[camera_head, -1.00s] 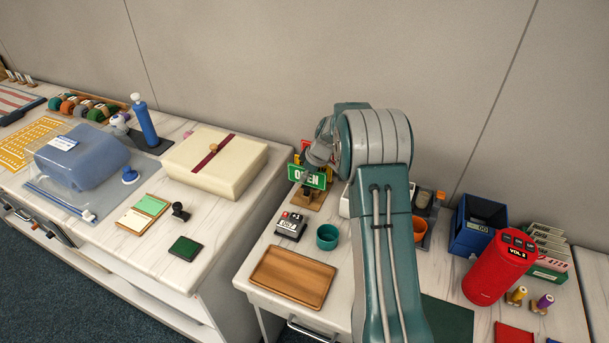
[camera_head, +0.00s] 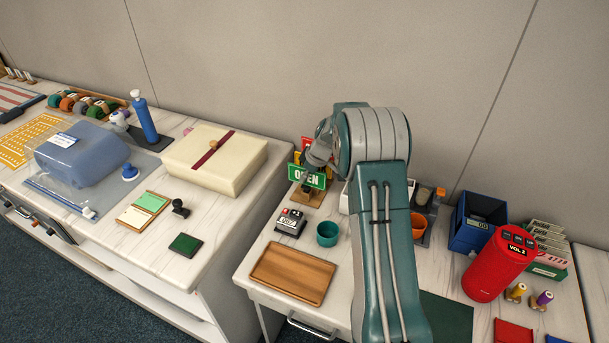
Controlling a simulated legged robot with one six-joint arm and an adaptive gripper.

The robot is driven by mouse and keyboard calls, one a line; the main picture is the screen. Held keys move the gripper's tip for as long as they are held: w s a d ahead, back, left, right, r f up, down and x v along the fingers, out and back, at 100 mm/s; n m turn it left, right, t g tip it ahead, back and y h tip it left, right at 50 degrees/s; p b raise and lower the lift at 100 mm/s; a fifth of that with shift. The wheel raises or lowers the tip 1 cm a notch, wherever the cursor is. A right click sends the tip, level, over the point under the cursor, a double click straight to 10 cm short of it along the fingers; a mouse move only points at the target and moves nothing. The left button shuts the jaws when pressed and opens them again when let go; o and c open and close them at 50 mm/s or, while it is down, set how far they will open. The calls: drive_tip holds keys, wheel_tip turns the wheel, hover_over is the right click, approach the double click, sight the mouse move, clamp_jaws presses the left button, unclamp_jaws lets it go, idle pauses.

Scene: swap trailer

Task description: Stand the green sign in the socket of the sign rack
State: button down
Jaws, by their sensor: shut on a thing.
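The green sign (camera_head: 306,177), with white lettering that reads OPEN, is upright at the back left of the right-hand counter. It is at the wooden sign rack (camera_head: 308,196), whose base shows just below it. I cannot tell whether the sign's foot is fully inside the socket, which is hidden. My gripper (camera_head: 316,160) is just behind and above the sign, shut on it at its upper part. The fingertips are mostly hidden by the sign and my arm. Red and yellow signs (camera_head: 295,157) show partly behind the green one.
A numbered stamp (camera_head: 291,222), a teal cup (camera_head: 327,234) and a wooden tray (camera_head: 292,273) are in front of the rack. A cream box (camera_head: 214,160) stands on the left counter. A blue bin (camera_head: 478,225) and a red cylinder (camera_head: 498,264) stand to the right. The wall is close behind.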

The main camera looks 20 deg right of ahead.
drive_tip(key=shift+f, duration=0.8)
idle(0.7)
drive_tip(key=c, duration=0.7)
unclamp_jaws()
drive_tip(key=shift+o, duration=0.2)
drive_tip(key=o, duration=0.5)
drive_tip(key=shift+r, duration=0.1)
drive_tip(key=shift+w+a+r+v, duration=0.1)
drive_tip(key=shift+w+v, duration=0.05)
drive_tip(key=shift+v, duration=1.3)
drive_tip(key=shift+w+a+r+v, duration=0.1)
drive_tip(key=shift+v, duration=1.35)
drive_tip(key=shift+w+a+v, duration=0.15)
drive_tip(key=shift+v, duration=1.3)
